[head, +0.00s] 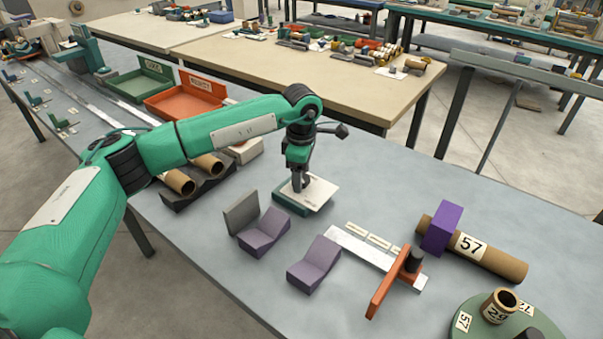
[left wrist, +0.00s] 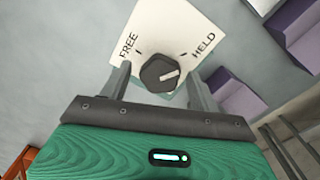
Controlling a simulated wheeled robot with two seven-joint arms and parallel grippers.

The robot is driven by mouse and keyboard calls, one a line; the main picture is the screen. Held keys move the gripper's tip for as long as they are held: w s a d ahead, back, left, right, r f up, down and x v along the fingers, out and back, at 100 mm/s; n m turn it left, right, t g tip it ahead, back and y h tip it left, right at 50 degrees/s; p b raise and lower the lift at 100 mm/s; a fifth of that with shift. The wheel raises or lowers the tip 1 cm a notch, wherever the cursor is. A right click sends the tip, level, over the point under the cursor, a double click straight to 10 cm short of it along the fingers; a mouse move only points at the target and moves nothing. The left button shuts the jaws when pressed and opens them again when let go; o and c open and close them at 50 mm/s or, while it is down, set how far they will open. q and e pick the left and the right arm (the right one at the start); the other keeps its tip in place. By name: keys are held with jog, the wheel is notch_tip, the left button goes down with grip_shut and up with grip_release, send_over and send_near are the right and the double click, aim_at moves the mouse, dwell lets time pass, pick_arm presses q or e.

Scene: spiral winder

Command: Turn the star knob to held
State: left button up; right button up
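The star knob (left wrist: 159,73) is a dark round knob on a white plate lettered FREE and HELD, seen in the left wrist view. Its pale pointer line points right, on the HELD side. In the head view the white plate (head: 323,193) sits on a small green base (head: 287,204), and my gripper mostly hides the knob. My left gripper (head: 301,186) points down over the plate. In the left wrist view its fingers (left wrist: 159,88) stand apart on either side of the knob, with gaps showing. My right gripper is not in view.
Purple-grey angled blocks (head: 264,231) stand in front of the plate. An orange lever (head: 388,290) on a metal strip, a tube marked 57 (head: 495,257) and a green turntable (head: 470,305) lie to the right. Dark cradles with tubes (head: 180,182) and an orange tray (head: 190,97) lie left.

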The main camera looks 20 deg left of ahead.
pick_arm(q)
jog(key=shift+r, duration=0.25)
notch_tip(320, 180, up, 13)
jog(key=shift+b, duration=0.35)
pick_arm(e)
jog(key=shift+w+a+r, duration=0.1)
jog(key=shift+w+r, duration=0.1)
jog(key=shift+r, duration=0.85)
pick_arm(q)
jog(key=shift+r, duration=0.1)
